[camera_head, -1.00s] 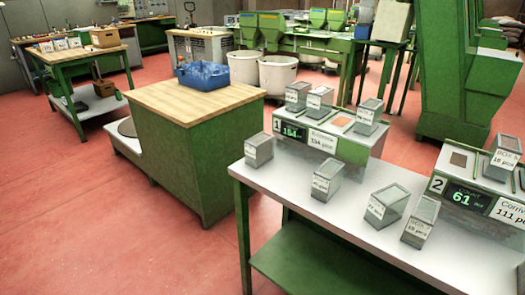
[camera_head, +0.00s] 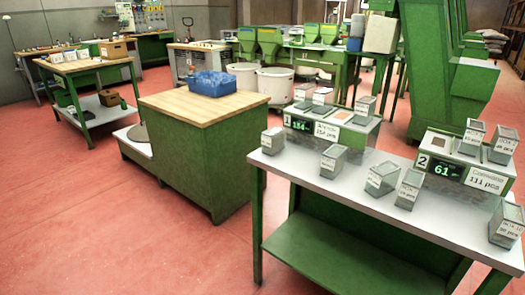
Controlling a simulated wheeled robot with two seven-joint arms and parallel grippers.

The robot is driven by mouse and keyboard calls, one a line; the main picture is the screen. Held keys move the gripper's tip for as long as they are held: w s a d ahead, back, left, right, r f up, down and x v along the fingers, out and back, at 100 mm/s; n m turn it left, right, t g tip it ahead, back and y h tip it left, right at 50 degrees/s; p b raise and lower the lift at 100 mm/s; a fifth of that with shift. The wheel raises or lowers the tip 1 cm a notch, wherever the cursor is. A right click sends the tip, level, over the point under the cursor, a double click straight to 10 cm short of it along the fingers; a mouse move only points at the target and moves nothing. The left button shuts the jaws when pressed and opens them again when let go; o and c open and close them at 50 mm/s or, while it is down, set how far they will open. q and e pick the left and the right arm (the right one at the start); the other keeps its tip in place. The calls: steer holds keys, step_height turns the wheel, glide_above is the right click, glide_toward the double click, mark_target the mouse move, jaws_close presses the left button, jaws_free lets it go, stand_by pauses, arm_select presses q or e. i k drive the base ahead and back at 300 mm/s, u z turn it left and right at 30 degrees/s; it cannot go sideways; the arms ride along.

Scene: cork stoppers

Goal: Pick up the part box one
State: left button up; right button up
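Several small grey part boxes with white labels stand on the white-topped green table. In the front row are a box at the left end (camera_head: 271,140), one right of it (camera_head: 333,160), two close together (camera_head: 381,178) (camera_head: 408,188), and one at the right edge (camera_head: 508,222). Three more sit on the scale marked 1 (camera_head: 330,125), and two (camera_head: 471,138) (camera_head: 503,145) on the scale marked 2 (camera_head: 455,165). The labels are too small to tell which is box one. Neither of my grippers is in view.
The table (camera_head: 300,172) has an open green lower shelf (camera_head: 345,255). A green cabinet with a wooden top (camera_head: 190,105) carries a blue crate (camera_head: 212,84) left of it. A workbench (camera_head: 85,65) stands further back. The red floor at the front left is clear.

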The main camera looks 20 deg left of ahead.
mark_target(273, 139)
steer(key=u, duration=0.7)
steer(key=i, duration=0.65)
steer(key=u, duration=0.55)
